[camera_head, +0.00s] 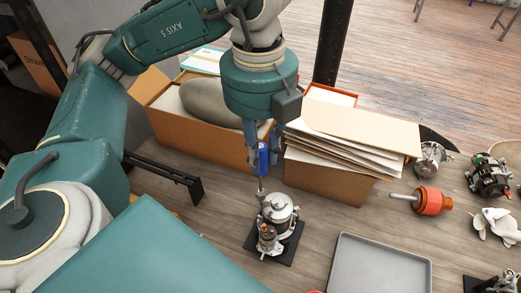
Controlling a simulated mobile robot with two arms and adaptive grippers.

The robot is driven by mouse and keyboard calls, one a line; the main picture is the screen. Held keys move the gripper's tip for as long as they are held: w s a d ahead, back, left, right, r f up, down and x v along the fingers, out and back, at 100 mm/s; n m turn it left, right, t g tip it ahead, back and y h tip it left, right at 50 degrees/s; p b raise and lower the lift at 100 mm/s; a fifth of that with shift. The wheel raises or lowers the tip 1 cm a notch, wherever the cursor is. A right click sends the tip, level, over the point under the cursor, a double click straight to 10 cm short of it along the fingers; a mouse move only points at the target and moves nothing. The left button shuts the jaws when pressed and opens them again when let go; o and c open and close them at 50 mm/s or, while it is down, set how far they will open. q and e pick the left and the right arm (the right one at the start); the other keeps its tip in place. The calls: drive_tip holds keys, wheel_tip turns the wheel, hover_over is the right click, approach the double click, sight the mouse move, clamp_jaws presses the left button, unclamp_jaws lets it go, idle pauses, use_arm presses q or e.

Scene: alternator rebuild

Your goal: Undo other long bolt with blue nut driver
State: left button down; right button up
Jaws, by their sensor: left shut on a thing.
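My left gripper (263,148) points down in the middle of the head view. It is shut on the blue nut driver (263,160), which stands upright with its metal shaft pointing down. The shaft's lower end reaches the top of the alternator (278,208); whether it sits on a bolt head is too small to tell. The alternator is a silver round housing standing on a black base plate (291,246). The long bolts cannot be made out. My right gripper is not in view.
An open box (219,143) stands behind the gripper, and a box of folders (325,178) stands to its right. A grey tray (380,268) lies at the front right. An orange rotor (432,201) and several metal parts lie farther right.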

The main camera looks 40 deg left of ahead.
use_arm(q)
drive_tip(key=shift+r+p, duration=2)
drive_tip(key=shift+r, duration=0.45)
drive_tip(key=shift+f, duration=0.1)
